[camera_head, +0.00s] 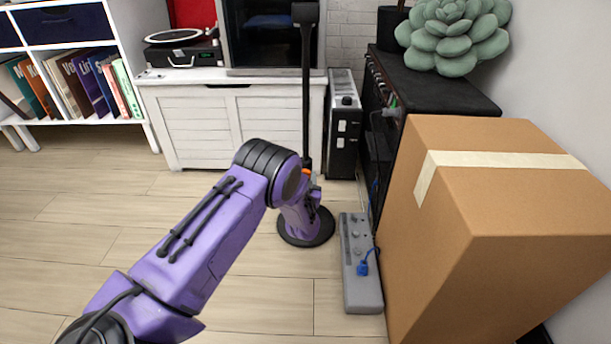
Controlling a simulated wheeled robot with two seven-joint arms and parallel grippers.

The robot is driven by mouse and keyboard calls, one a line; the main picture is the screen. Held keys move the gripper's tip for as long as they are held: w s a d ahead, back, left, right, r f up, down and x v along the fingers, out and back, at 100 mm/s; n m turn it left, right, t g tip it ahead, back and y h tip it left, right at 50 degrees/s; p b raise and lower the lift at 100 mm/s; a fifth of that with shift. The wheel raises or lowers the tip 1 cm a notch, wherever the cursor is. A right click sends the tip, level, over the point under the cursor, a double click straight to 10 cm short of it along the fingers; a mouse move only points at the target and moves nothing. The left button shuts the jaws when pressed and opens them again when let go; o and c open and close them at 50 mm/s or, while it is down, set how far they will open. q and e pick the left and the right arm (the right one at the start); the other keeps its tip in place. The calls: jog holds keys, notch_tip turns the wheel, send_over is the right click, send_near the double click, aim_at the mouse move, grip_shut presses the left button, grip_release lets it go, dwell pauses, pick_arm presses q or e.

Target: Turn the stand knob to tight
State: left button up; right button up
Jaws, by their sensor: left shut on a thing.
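The stand has a round black base (324,233) on the floor, with a thin black pole (306,95) rising upright from it. A small orange part (306,172) shows on the pole just beside my wrist; the knob itself is mostly hidden there. My left gripper (314,190) is at the pole at this height, shut on the stand knob, with my purple forearm and wrist covering much of it. Which way the knob is turned cannot be seen. My right gripper is not in view.
A grey power strip (357,285) with a blue plug (363,268) lies on the floor right of the base. A large cardboard box (430,255) stands at the right. A white cabinet (205,125) stands behind. The wooden floor at left is clear.

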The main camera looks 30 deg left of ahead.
pick_arm(q)
jog(key=shift+f+m+b, duration=0.2)
jog(key=shift+m+b, duration=1.2)
jog(key=shift+m, duration=11)
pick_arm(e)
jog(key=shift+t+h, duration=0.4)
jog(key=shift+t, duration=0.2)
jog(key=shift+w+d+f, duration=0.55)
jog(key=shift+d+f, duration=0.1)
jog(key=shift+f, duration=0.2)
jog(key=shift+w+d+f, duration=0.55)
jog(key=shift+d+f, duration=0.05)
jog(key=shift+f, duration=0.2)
